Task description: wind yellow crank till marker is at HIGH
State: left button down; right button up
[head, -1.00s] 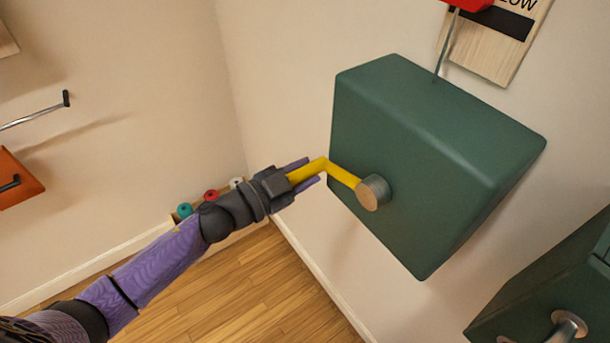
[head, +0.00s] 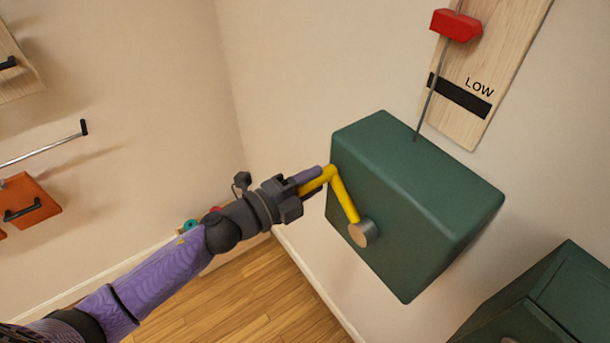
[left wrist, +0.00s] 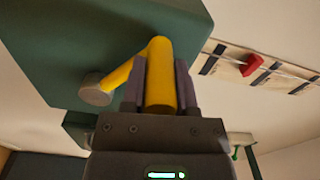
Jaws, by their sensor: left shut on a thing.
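The yellow crank (head: 344,198) sits on a round metal hub (head: 362,233) on the side of a green box (head: 420,190). Its arm slants up and left from the hub. My left gripper (head: 314,182) is shut on the crank's handle; in the left wrist view the handle (left wrist: 159,75) lies between the two purple fingers (left wrist: 160,88). The red marker (head: 456,25) is on a thin rod, in front of a wooden board (head: 505,60), above the black band labelled LOW (head: 460,97). In the left wrist view the marker (left wrist: 252,65) lies between dark bands; HIGH is not readable. My right gripper is not in view.
Another green box (head: 560,300) is at the lower right. An orange block with a dark handle (head: 30,200) and a metal bar (head: 45,148) are on the left wall. A teal knob (head: 191,226) is low behind my left arm. The floor shows below.

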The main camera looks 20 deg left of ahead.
pick_arm(q)
jog(key=r+m+p, duration=0.1)
jog(key=s+d+r+m, duration=0.1)
jog(key=shift+d+r+p, duration=0.2)
jog(key=shift+r+p, duration=0.1)
jog(key=shift+p, duration=0.1)
jog(key=shift+s+d+r+m+p, duration=0.4)
jog(key=shift+d+m, duration=0.1)
jog(key=shift+m, duration=0.35)
jog(key=shift+s+d+r+m+p, duration=0.25)
jog(key=shift+s+d+m+p, duration=0.2)
jog(key=shift+m, duration=0.4)
jog(key=shift+d, duration=0.1)
jog(key=shift+c, duration=1.9)
grip_release()
jog(key=shift+f, duration=0.1)
